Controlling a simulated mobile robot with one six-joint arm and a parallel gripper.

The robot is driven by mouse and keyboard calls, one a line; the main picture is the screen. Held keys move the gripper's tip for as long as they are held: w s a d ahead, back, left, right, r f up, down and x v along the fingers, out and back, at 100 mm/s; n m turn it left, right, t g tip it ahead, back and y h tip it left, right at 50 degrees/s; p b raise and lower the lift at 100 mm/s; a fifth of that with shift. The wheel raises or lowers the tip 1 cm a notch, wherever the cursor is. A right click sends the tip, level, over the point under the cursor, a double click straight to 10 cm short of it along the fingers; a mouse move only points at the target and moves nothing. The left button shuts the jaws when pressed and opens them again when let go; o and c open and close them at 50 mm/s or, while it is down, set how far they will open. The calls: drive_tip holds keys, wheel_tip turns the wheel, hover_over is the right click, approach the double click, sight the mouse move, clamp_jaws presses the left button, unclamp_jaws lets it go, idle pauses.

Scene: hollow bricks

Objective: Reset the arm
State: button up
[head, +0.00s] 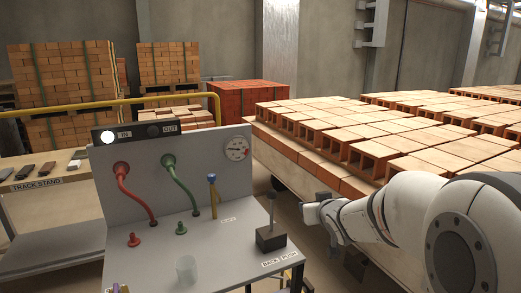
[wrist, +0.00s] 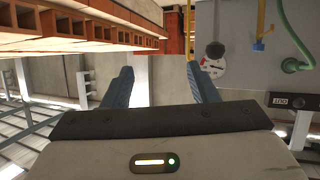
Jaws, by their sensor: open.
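My arm reaches in from the right of the head view, in front of the brick cart. My gripper (head: 312,213) is at its left end, just right of the grey control panel. In the wrist view my gripper (wrist: 160,82) shows two blue-grey fingers set wide apart with nothing between them. The wrist picture looks tilted or upside down, with hollow bricks (wrist: 60,30) at its upper left and the panel's gauge (wrist: 212,67) at its right.
The control panel (head: 140,255) carries red and green hoses, a gauge (head: 237,148), a black-knobbed lever (head: 271,225) and a clear cup (head: 187,268). Rows of hollow bricks (head: 375,155) fill the right. A track stand (head: 40,185) is at the left. Brick stacks (head: 65,75) stand behind a yellow rail.

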drive_tip(key=s+m+g+h+p, duration=0.1)
drive_tip(key=s+g+p, duration=0.5)
drive_tip(key=s, duration=2.4)
drive_tip(key=m+g, duration=0.1)
drive_tip(key=g, duration=0.3)
drive_tip(key=shift+a+r+g, duration=0.2)
drive_tip(key=shift+g, duration=0.1)
